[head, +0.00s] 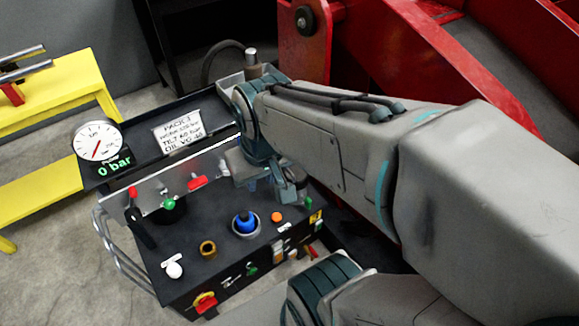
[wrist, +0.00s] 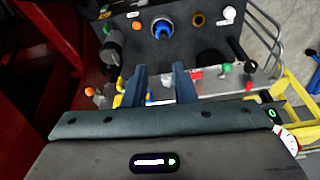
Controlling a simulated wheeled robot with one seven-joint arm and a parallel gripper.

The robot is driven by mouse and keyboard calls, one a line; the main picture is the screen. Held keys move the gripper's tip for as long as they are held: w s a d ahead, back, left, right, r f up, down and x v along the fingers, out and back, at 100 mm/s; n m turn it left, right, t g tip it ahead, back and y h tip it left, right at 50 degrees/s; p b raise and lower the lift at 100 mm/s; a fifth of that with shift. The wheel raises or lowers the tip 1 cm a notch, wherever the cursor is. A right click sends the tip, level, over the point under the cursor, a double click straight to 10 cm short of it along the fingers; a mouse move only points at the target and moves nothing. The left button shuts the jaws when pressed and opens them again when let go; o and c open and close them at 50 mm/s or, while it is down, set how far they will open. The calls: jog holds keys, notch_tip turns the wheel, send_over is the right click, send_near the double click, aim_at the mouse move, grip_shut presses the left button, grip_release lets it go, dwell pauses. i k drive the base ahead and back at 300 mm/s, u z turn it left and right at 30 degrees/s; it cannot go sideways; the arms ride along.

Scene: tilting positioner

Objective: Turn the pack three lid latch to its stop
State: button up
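The pack (head: 222,262) is a dark box with controls on its top, below a sign reading PACK 3. My gripper (head: 266,184) is over the rear right of its top in the head view. In the wrist view my gripper (wrist: 161,70) has its two fingers apart, with a visible gap. A blue part (wrist: 149,99) shows between and behind the fingers, beside yellow and white parts; contact cannot be told. A red handle (head: 197,182) on the grey strip lies left of the gripper and also shows in the wrist view (wrist: 197,76). Which part is the lid latch cannot be told.
A red-knobbed lever (head: 133,193), green knob (head: 169,203), blue knob (head: 245,221) and brass ring (head: 208,248) stand on the top. A gauge (head: 98,141) reads 0 bar. Rails (head: 110,250) edge the left side. Red machinery (head: 400,40) stands behind my arm.

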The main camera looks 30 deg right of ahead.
aim_at(308, 201)
jog(key=z, duration=1.4)
jog(key=k, duration=0.5)
jog(key=u, duration=0.4)
